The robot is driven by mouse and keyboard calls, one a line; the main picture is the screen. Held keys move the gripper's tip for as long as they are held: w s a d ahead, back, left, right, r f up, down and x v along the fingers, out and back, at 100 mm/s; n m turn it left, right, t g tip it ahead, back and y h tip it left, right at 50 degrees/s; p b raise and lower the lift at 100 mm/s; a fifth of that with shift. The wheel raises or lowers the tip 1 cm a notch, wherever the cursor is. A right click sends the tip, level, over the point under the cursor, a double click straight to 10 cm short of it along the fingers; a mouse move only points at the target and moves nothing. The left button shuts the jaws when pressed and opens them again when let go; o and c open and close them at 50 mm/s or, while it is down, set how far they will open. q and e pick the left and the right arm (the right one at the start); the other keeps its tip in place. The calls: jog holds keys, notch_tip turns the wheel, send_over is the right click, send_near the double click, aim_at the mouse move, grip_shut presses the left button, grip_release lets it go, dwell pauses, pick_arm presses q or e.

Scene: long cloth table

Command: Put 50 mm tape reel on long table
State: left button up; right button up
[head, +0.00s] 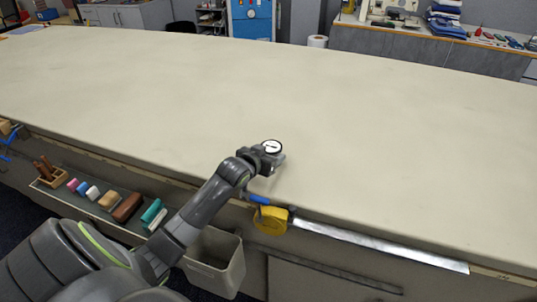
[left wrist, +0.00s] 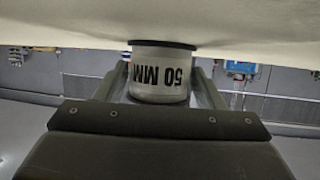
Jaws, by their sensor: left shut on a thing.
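The 50 mm tape reel (head: 271,146) shows in the head view as a small disc with a white face and dark rim. In the left wrist view the reel (left wrist: 160,76) is a pale cylinder with a black rim and an upside-down "50 MM" label. My left gripper (head: 270,159) is shut on it, at the near edge of the long table (head: 330,110). Whether the reel touches the cloth top cannot be told. My right gripper is not in view.
The tabletop is bare and wide. Below left are a shelf of coloured blocks (head: 110,201) and a grey bin (head: 216,262). Benches stand behind.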

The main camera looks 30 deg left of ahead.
pick_arm(q)
jog(key=o, duration=1)
jog(key=shift+o, duration=0.2)
jog(key=shift+s+r, duration=0.1)
jog(key=v, duration=1.1)
jog(key=shift+s+r, duration=0.1)
jog(key=shift+s, duration=0.3)
